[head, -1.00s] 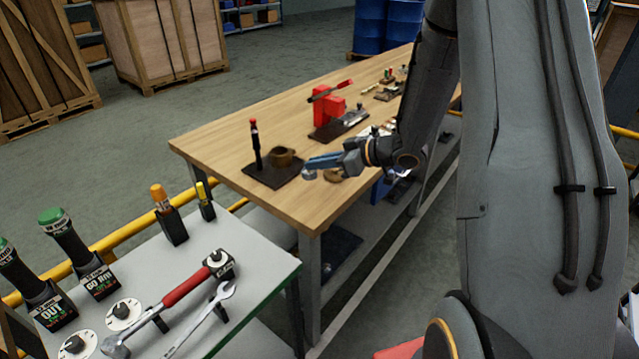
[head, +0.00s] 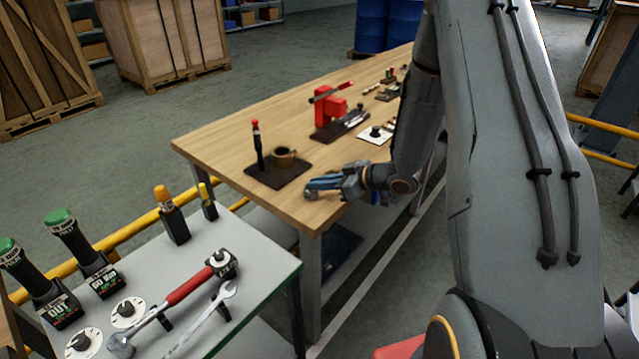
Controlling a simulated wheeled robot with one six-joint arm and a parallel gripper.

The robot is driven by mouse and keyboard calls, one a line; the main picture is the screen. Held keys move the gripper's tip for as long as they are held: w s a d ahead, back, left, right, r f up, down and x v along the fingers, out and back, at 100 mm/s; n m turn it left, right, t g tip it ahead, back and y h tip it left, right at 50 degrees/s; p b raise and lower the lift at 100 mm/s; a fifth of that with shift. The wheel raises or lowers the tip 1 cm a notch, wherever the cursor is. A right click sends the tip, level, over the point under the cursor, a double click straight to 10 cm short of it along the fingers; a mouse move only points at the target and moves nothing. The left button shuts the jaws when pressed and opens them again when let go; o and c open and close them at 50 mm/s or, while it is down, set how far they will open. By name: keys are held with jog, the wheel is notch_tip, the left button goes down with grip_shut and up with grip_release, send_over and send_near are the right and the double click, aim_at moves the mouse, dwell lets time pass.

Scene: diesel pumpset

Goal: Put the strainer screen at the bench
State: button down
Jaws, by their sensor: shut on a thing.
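The wooden-topped bench (head: 225,140) runs from the left front to the back right. My gripper (head: 311,189), with blue fingers, is low over the near front corner of the bench top. It is shut on a small grey piece (head: 311,196), apparently the strainer screen, mostly hidden by the fingers. The piece is at or just above the wood; I cannot tell whether it touches.
A red vise-like block (head: 328,110) stands farther back.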

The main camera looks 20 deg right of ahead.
jog(key=shift+f, duration=0.2)
jog(key=c, duration=1.8)
grip_release()
jog(key=shift+c, duration=0.2)
